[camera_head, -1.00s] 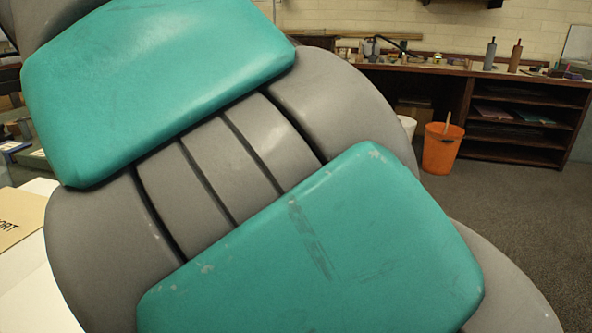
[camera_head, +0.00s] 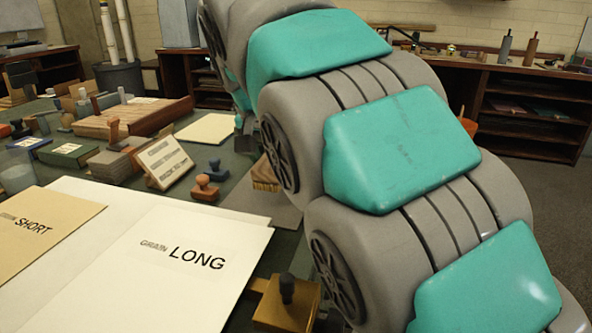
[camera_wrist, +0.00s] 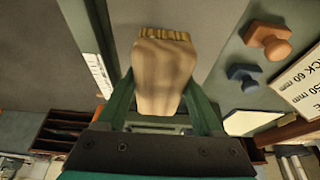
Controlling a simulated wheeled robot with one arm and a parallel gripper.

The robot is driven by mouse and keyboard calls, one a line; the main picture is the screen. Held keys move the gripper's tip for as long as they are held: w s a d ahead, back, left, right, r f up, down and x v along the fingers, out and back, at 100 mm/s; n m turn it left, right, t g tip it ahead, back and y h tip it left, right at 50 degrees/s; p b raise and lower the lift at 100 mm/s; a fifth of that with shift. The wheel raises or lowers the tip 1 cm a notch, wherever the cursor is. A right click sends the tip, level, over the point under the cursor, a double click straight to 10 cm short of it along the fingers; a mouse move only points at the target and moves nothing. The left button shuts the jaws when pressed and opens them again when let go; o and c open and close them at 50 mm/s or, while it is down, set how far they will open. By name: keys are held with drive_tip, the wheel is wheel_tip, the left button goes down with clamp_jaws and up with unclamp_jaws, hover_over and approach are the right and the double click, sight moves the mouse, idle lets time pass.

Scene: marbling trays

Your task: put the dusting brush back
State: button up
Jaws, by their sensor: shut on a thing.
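The dusting brush (camera_wrist: 165,65) has a pale wooden body and a band of yellow-brown bristles. In the wrist view my gripper (camera_wrist: 160,82) is shut on its wooden body, with a green finger on each side and the bristles pointing away from my wrist. In the head view part of the brush (camera_head: 265,174) shows beside my arm, bristles down, over a grey mat (camera_head: 283,214). I cannot tell whether the bristles touch the mat. My arm hides most of my gripper there.
Two stamps, one orange-brown (camera_head: 205,189) and one dark blue (camera_head: 219,171), stand left of the brush near a tilted label block (camera_head: 163,163). White sheets marked LONG (camera_head: 200,262) and a tan SHORT sheet (camera_head: 45,235) lie in front. A brass block (camera_head: 285,306) sits at the near edge.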

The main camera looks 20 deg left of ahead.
sight(272, 163)
drive_tip(key=shift+w+d, duration=0.15)
drive_tip(key=shift+w, duration=0.5)
drive_tip(key=shift+f, duration=1.8)
drive_tip(key=shift+f, duration=0.15)
drive_tip(key=o, duration=1.2)
drive_tip(key=v, duration=0.8)
drive_tip(key=shift+r, duration=0.3)
drive_tip(key=shift+p+v, duration=0.3)
drive_tip(key=shift+v, duration=1.55)
